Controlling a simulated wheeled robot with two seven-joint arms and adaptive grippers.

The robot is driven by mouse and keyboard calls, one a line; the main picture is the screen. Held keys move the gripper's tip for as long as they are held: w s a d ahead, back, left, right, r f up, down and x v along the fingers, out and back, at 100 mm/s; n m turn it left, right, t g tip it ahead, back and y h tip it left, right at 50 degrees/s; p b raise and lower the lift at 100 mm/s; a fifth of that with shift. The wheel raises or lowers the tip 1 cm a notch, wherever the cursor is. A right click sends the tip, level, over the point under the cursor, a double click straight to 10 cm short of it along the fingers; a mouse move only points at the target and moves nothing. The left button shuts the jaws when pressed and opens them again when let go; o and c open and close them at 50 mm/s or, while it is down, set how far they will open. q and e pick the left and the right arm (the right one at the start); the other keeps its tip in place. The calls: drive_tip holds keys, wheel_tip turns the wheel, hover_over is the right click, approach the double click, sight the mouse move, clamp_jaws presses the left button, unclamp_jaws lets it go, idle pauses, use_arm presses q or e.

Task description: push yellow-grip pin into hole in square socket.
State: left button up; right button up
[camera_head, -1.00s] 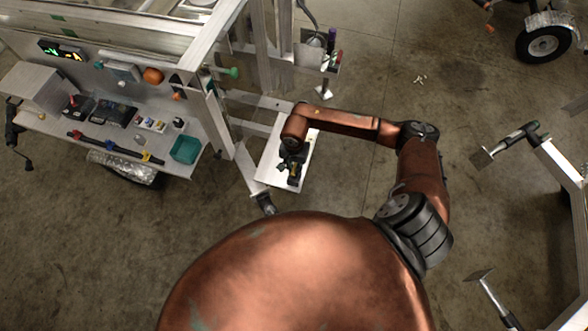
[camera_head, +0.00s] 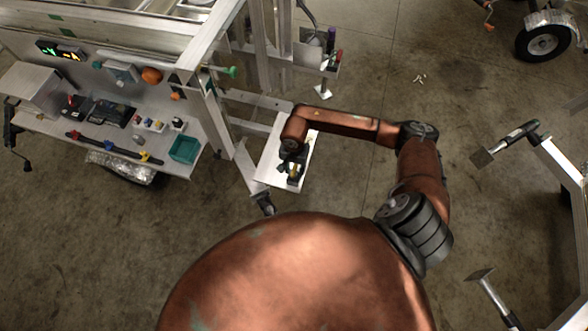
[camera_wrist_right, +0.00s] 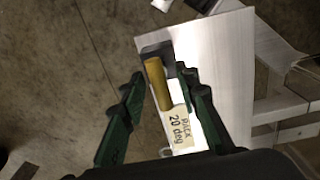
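The yellow-grip pin shows as a yellow-brown cylinder (camera_wrist_right: 157,84) in the right wrist view. It lies between my right gripper's fingers (camera_wrist_right: 162,77), which stand apart on either side of it; I see no clear contact. A dark block (camera_wrist_right: 157,50), possibly the square socket, is at the grip's far end; its hole is hidden. In the head view my right gripper (camera_head: 287,166) is over the white plate (camera_head: 272,160), and a small yellow spot of the pin (camera_head: 294,173) shows beside it. My left gripper is not in view.
A label reading "20 deg" (camera_wrist_right: 179,128) is by the pin. Trailer frame bars (camera_head: 240,165) stand just left of the plate. A shelf with a teal bin (camera_head: 184,149) and small items is further left.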

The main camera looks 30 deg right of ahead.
drive_tip(key=shift+r+p, duration=0.25)
drive_tip(key=shift+p, duration=0.1)
wheel_tip(320, 180, up, 7)
drive_tip(key=shift+s+a+r, duration=0.1)
drive_tip(key=shift+s+r, duration=0.05)
